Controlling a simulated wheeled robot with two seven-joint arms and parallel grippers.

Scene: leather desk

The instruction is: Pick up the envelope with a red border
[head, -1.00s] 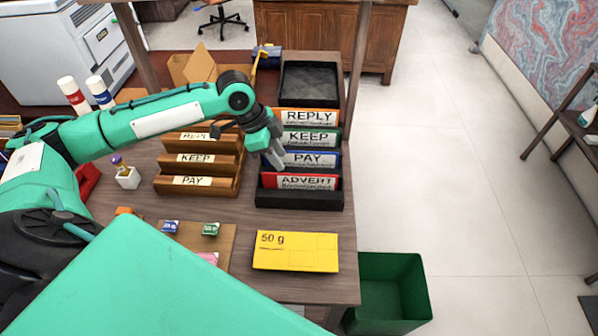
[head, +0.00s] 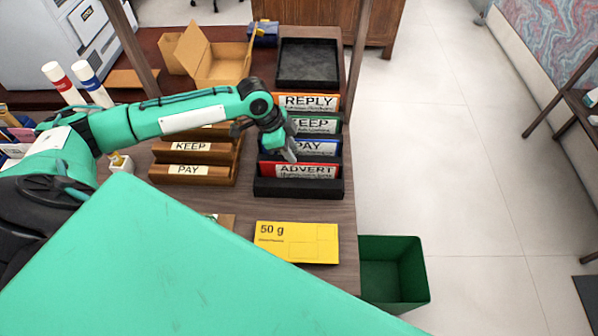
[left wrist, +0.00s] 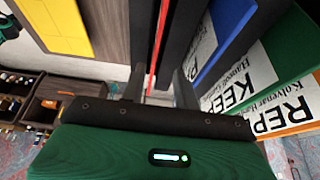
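The envelope with a red border (head: 308,172), labelled ADVERT, stands upright in the front slot of the black rack (head: 300,189). My left gripper (head: 289,157) is over this envelope near its top edge in the head view. In the left wrist view, the two fingers of my left gripper (left wrist: 162,84) are apart, with the thin red edge of the envelope (left wrist: 157,50) running between them. A gap shows, and I see no clear grip on the envelope. My right gripper is not in view.
Behind it in the rack stand the blue PAY (head: 315,147), green KEEP (head: 313,124) and orange REPLY (head: 309,102) envelopes. A yellow 50 g envelope (head: 297,243) lies in front. A green bin (head: 405,272) stands beside the desk. A brown wooden rack (head: 193,173) is left.

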